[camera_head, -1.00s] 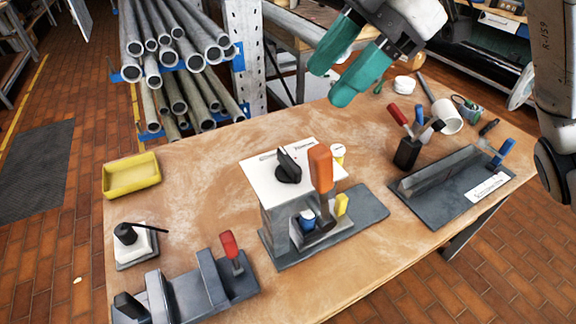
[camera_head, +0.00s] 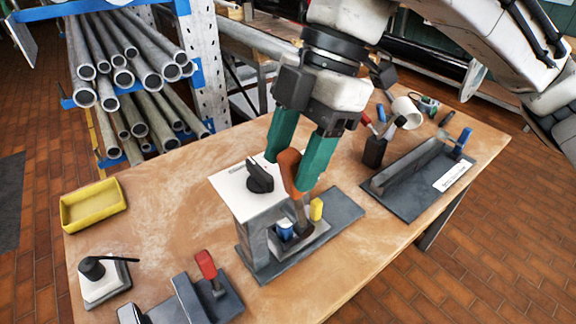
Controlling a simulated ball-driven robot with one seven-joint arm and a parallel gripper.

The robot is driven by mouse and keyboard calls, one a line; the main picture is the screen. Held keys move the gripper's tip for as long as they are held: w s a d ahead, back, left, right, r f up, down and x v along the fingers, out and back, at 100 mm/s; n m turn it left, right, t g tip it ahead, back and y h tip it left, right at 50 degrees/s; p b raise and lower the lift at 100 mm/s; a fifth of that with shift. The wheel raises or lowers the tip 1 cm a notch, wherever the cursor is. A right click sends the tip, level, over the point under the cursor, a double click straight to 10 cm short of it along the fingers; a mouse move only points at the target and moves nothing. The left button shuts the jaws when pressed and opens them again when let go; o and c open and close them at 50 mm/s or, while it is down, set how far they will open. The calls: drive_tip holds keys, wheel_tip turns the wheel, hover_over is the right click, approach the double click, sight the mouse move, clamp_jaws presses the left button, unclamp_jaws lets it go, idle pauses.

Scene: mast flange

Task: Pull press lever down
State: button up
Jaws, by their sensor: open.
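The press is a grey box with a white top (camera_head: 234,190), standing on a dark base plate (camera_head: 338,216) on the workbench. A black knob (camera_head: 260,178) sits on the white top. An orange-handled lever (camera_head: 289,172) stands upright at the right side of the press, its foot in a grey block with a blue block (camera_head: 284,230) and a yellow block (camera_head: 316,209). My gripper (camera_head: 292,176) points down with its teal fingers open, one on each side of the orange handle. The right finger partly overlaps the handle's edge; I cannot tell whether either finger touches it.
A red-handled clamp fixture (camera_head: 206,266) stands at the front left. A yellow tray (camera_head: 93,206) and a black-handled device (camera_head: 98,277) are at the left. A dark angled fixture (camera_head: 411,182) and a tool holder (camera_head: 375,150) are at the right. Bare bench lies between.

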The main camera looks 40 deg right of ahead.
drive_tip(key=shift+x, duration=1.1)
drive_tip(key=shift+c, duration=0.5)
clamp_jaws()
